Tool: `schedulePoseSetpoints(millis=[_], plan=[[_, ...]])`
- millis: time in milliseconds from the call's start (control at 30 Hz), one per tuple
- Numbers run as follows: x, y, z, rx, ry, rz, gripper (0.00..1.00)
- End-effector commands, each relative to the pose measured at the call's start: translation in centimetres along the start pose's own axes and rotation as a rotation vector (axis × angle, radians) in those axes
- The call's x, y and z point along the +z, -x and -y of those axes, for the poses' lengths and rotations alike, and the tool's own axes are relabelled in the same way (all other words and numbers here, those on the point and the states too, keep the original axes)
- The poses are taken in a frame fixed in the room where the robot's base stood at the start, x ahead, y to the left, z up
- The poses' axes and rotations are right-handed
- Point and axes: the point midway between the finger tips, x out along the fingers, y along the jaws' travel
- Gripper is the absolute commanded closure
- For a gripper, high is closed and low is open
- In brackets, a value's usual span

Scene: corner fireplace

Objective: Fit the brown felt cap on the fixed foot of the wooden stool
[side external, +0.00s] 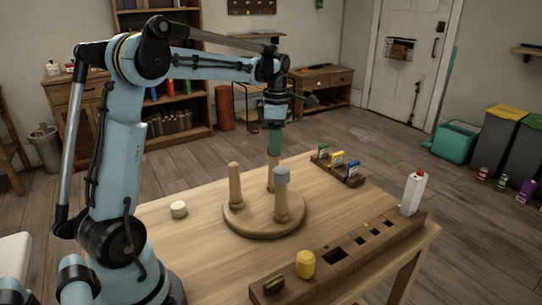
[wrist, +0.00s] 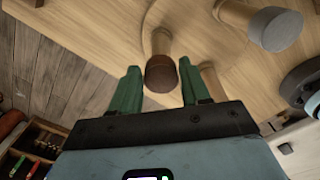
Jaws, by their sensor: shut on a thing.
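The wooden stool (side external: 240,222) lies upside down on the table, its legs pointing up. The brown felt cap (wrist: 160,76) is between the green fingers of my gripper (wrist: 158,82), which is shut on it. It is at the end of the back leg (side external: 272,172), which shows behind it in the wrist view (wrist: 161,42). I cannot tell how far the cap is seated. In the side view my gripper (side external: 275,148) points down over that leg and hides the cap. The right leg wears a grey cap (side external: 282,175); the left leg (side external: 235,183) is bare.
A cream round piece (side external: 179,209) lies left of the stool. A slotted wooden block (side external: 335,256) with a yellow cylinder (side external: 305,264) runs along the front edge. A small rack with coloured items (side external: 340,172) and a white bottle (side external: 412,194) stand right.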

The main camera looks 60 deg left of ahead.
Motion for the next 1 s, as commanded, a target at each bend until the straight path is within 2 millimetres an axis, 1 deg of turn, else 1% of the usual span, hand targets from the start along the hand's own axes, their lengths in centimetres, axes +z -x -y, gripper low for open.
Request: schedulePoseSetpoints(millis=[200, 233, 400, 667, 767, 867, 1000], plan=[[0.0, -0.3, 0.0, 0.0, 0.0, 0.0, 0.78], [0.0, -0.3, 0.0, 0.0, 0.0, 0.0, 0.49], [0.0, -0.3, 0.0, 0.0, 0.0, 0.0, 0.24], [0.0, -0.2, 0.0, 0.0, 0.0, 0.0, 0.24], [0.0, 0.1, 0.0, 0.0, 0.0, 0.0, 0.24], [0.0, 1.0, 0.0, 0.0, 0.0, 0.0, 0.24], [0.0, 3.1, 0.0, 0.0, 0.0, 0.0, 0.24]])
